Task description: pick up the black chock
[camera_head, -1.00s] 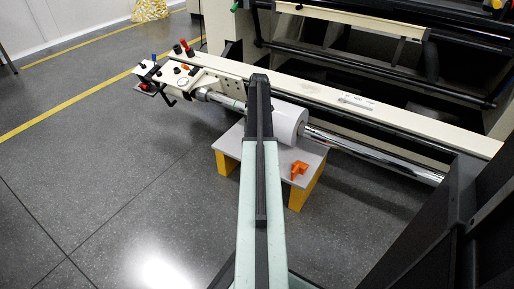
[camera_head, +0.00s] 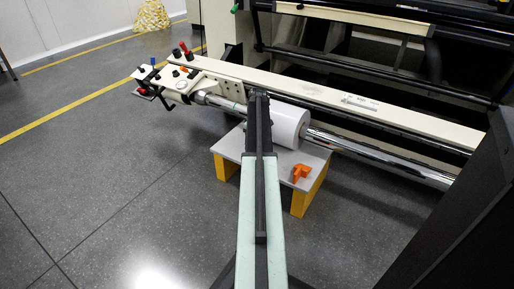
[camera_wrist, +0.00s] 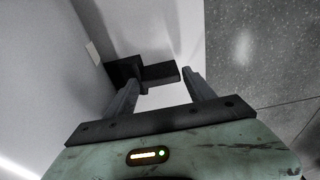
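The black chock (camera_wrist: 160,74) lies on a pale surface in the wrist view, a dark block with an arm reaching right. My gripper (camera_wrist: 163,80) is open, its two fingers apart and pointing toward the chock. The left finger overlaps part of the chock in the picture; the chock's right end reaches close to the right fingertip. I cannot tell whether either finger touches it. In the head view, my arm hides the black chock and the gripper.
A low grey-topped stand (camera_head: 227,152) with yellow legs holds an orange chock (camera_head: 301,172) at its right side. A white roll (camera_head: 290,124) on a chrome shaft (camera_head: 390,163) is just behind. A cream machine rail (camera_head: 400,119) runs behind that. Open floor lies left.

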